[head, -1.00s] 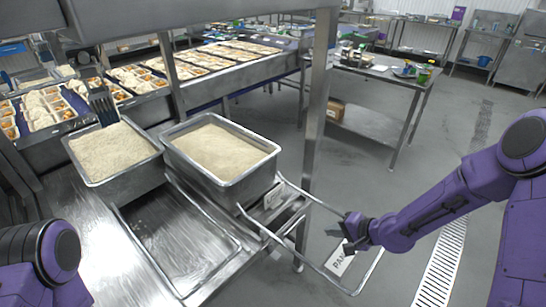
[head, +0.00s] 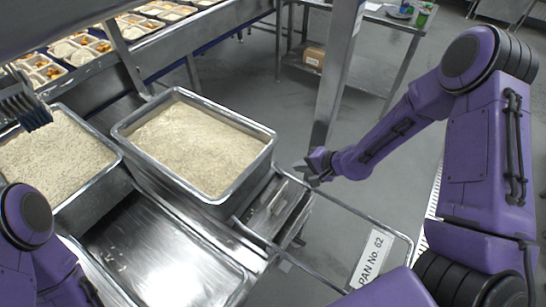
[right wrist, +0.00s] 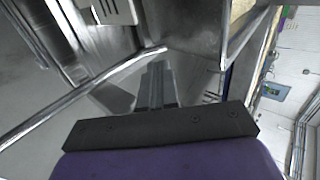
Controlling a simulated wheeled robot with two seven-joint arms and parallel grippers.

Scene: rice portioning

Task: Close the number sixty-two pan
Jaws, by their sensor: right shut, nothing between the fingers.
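The pan with the label "PAN No. 62" (head: 373,258) on its wire frame (head: 405,240) appears to be the rice-filled metal pan (head: 262,133) in the middle of the head view. The frame sticks out to the right over the floor. My right gripper (head: 306,170) is shut and empty, near the frame's far bar, to the right of the pan. In the right wrist view its fingers (right wrist: 155,85) are together, with metal bars close around them. I cannot tell whether they touch a bar.
An empty metal tray (head: 215,268) lies in front. A steel post (head: 338,75) rises behind the frame. Trays of food (head: 85,47) line the back left.

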